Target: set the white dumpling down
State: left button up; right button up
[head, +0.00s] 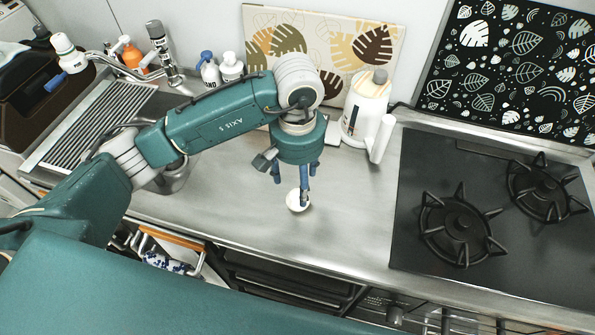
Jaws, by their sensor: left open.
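The white dumpling (293,201) is a small round white thing on or just above the steel counter, in the middle of the head view. My left gripper (299,196) points down directly over it, with its blue fingers open. One finger covers part of the dumpling's right side. I cannot tell whether the fingers touch it. My right gripper is not in view.
The steel counter (250,222) is bare around the dumpling. A black hob (420,165) with burners lies to the right. The sink and bottles are at left.

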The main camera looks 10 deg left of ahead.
aim_at(298, 194)
pick_arm(q)
notch_tip(298, 194, up, 4)
jog(key=shift+r+b, duration=0.1)
jog(key=shift+b, duration=0.4)
jog(key=shift+o, duration=0.5)
jog(key=shift+r, duration=0.3)
jog(key=shift+s+d+f+p, duration=0.25)
jog(key=shift+s+f+p, duration=0.25)
jog(key=shift+p, duration=0.45)
notch_tip(298, 194, down, 5)
jog(key=shift+f+p, duration=0.15)
jog(key=shift+p, duration=0.5)
jog(key=shift+w+f+p, duration=0.1)
jog(key=shift+f+p, duration=0.35)
jog(key=shift+f, duration=0.1)
jog(key=f, duration=0.1)
jog(key=f+p, duration=0.2)
jog(key=shift+w+a+f, duration=0.2)
jog(key=shift+w+f, duration=0.1)
jog(key=shift+w, duration=0.05)
jog(key=shift+f, duration=0.5)
jog(key=shift+w, duration=0.1)
jog(key=c, duration=1.3)
